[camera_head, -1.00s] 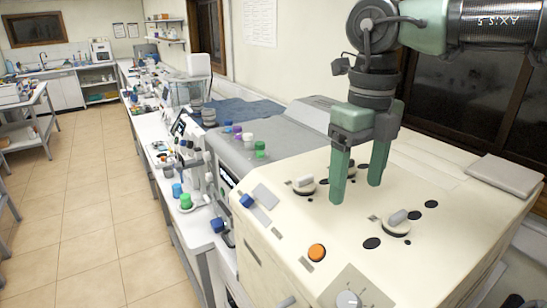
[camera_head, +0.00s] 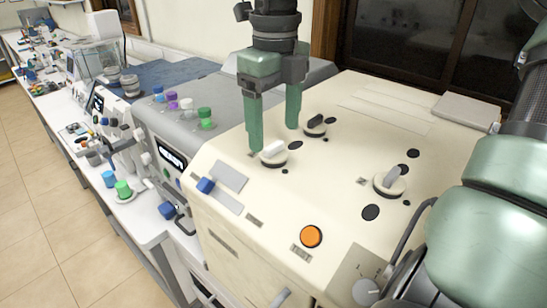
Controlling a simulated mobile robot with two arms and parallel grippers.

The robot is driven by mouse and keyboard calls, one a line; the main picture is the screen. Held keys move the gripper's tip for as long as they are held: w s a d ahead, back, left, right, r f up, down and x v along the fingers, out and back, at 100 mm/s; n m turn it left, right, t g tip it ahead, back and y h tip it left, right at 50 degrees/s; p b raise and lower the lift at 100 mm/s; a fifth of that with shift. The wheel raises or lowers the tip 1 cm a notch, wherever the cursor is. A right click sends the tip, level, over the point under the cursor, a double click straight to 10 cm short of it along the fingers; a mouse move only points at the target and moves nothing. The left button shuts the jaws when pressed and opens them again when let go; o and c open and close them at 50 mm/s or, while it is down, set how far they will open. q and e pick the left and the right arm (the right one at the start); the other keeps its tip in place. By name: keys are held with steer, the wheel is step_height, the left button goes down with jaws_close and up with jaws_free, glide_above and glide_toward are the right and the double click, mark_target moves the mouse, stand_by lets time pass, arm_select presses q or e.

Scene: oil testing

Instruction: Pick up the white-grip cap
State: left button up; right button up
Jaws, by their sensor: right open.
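The white-grip cap (camera_head: 274,156) sits on the cream top of the machine, near its left edge, with its pale ridge upright. My right gripper (camera_head: 273,140) points down from above, open and empty. One green finger comes down just by the left of the cap and the other ends behind it to the right. I cannot tell whether either finger touches the cap. A dark-grip cap (camera_head: 315,127) sits just behind and to the right, and a grey-grip cap (camera_head: 391,183) sits farther right. My left gripper is not in view.
The cream machine (camera_head: 410,115) also bears an orange button (camera_head: 311,236), a blue knob (camera_head: 205,186) and several black round spots. A grey machine (camera_head: 225,110) with small coloured caps stands to the left. A flat grey pad (camera_head: 465,111) lies at the back right.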

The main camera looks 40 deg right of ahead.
mark_target(274, 144)
step_height(274, 144, down, 4)
steer(key=b, duration=0.2)
steer(key=shift+w+f+b, duration=0.1)
steer(key=shift+f+b, duration=0.15)
steer(key=shift+b, duration=0.1)
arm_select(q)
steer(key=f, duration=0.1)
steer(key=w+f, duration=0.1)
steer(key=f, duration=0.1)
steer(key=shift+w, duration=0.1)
arm_select(e)
steer(key=shift+r, duration=0.1)
steer(key=shift+a, duration=0.1)
steer(key=c, duration=1.4)
steer(key=shift+r, duration=0.1)
